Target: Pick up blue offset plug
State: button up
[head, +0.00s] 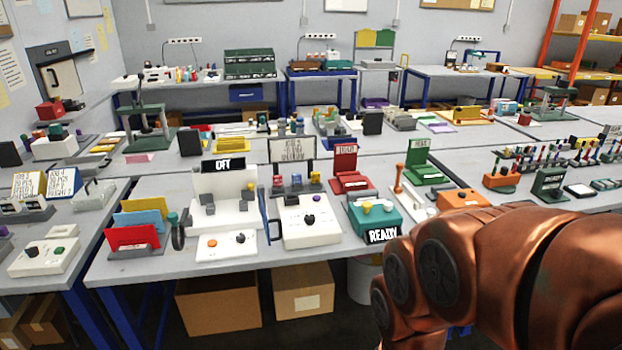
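A small blue piece (296,180) stands in a low rack on the near table, between a red piece (278,183) and a yellow-topped piece (315,178). It may be the blue offset plug, but it is too small to tell its shape. The rack is behind a white control box (306,222) with a black knob. My copper-coloured arm fills the lower right, in front of the table's right part. My gripper is not in view, so its state and its distance from the blue piece do not show.
Left of the rack stands a white machine (224,205) under an OFF sign (223,165). A teal box (374,214) with a READY sign (383,235) stands to the right. Colored folders (134,238) are at the table's left. The near table is crowded, with small bare strips.

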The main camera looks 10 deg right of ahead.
aim_at(297, 178)
jog(key=z, duration=0.5)
jog(key=k, duration=1.25)
jog(key=z, duration=0.7)
jog(key=i, duration=1.1)
jog(key=u, duration=0.3)
jog(key=i, duration=1.7)
jog(key=u, duration=1.8)
jog(key=i, duration=0.85)
jog(key=u, duration=0.85)
